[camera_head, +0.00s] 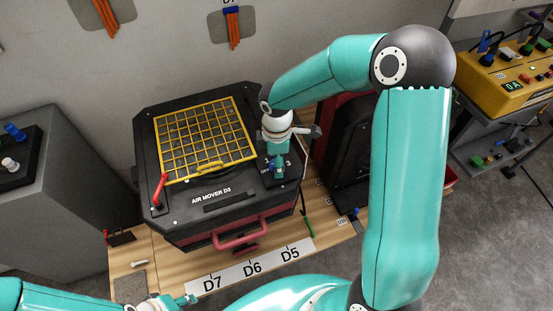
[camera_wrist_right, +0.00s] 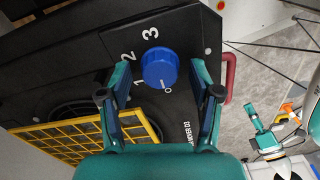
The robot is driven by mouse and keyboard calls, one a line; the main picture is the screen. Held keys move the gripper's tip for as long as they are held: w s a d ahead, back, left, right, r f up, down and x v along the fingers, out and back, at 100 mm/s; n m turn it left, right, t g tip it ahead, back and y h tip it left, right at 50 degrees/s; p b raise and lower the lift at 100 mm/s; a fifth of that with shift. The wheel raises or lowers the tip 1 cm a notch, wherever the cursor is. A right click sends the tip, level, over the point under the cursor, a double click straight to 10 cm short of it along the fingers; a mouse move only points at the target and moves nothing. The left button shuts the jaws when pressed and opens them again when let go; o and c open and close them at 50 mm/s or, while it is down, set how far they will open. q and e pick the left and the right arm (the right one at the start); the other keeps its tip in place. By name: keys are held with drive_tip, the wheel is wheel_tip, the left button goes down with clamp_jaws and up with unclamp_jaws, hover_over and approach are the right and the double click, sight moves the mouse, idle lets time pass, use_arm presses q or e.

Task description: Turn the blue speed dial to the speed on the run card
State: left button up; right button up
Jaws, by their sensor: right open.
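In the head view this gripper (camera_head: 277,168) covers the dial, by a white 3. My left gripper (camera_head: 188,299) is at the lower left edge, its jaw state unclear. I cannot make out a run card.
A yellow grille (camera_head: 205,139) and a red lever (camera_head: 160,190) are on the air mover's top. A red handle (camera_head: 242,234) is at its front. A white strip (camera_head: 250,265) marked D7, D6, D5 lies on the wooden bench. A yellow unit (camera_head: 505,85) stands right.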

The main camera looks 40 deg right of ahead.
drive_tip(key=c, duration=1.1)
drive_tip(key=shift+c, duration=0.2)
